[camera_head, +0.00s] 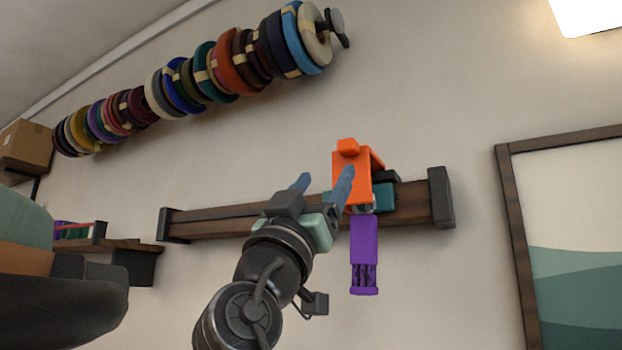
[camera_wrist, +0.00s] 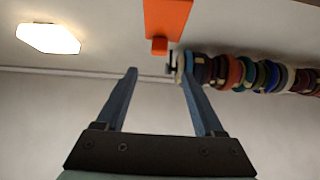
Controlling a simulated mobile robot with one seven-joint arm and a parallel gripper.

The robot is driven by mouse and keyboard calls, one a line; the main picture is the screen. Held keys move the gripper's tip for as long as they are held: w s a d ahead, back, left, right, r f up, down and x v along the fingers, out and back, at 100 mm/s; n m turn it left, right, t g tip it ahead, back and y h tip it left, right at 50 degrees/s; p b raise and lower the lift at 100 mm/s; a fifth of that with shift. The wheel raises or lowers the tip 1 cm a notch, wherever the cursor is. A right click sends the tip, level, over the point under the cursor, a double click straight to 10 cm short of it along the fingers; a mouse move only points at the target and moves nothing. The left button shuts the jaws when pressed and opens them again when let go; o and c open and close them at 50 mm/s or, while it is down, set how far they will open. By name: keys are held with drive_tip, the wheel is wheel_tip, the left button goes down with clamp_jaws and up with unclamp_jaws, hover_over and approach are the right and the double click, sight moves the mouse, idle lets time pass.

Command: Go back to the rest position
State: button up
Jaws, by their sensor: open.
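My gripper (camera_head: 324,182) is in the middle of the head view, in front of the wall rail. Its two blue fingers are spread apart with nothing between them. In the wrist view the open fingers (camera_wrist: 158,82) point up toward the ceiling edge. An orange block-like holder (camera_head: 366,178) is on the rail just right of the gripper, with a purple piece (camera_head: 363,250) hanging below it. One finger overlaps the orange holder in the head view; I cannot tell whether they touch. The orange part (camera_wrist: 166,17) also shows beyond the fingertips in the wrist view.
A wooden rail (camera_head: 225,219) with dark end caps runs along the wall. A row of coloured spools (camera_head: 183,85) hangs above it, also seen in the wrist view (camera_wrist: 250,73). A framed picture (camera_head: 575,270) is at right. A shelf (camera_head: 110,246) and cardboard box (camera_head: 26,143) are at left.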

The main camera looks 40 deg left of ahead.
drive_tip(key=shift+d+f, duration=0.1)
drive_tip(key=shift+f, duration=0.05)
idle(0.5)
drive_tip(key=d+f+m+h+p, duration=0.1)
drive_tip(key=d+f+h+p, duration=0.15)
drive_tip(key=d, duration=0.65)
drive_tip(key=d+f+m+h+p, duration=0.15)
drive_tip(key=d+p, duration=0.25)
drive_tip(key=d, duration=0.5)
drive_tip(key=s+d+f+h+p, duration=0.1)
drive_tip(key=s+d+h+p, duration=0.1)
drive_tip(key=s+d, duration=0.7)
drive_tip(key=d, duration=0.2)
drive_tip(key=shift+s+d+f+t+p, duration=0.35)
drive_tip(key=shift+f+t+p, duration=0.05)
idle(4.0)
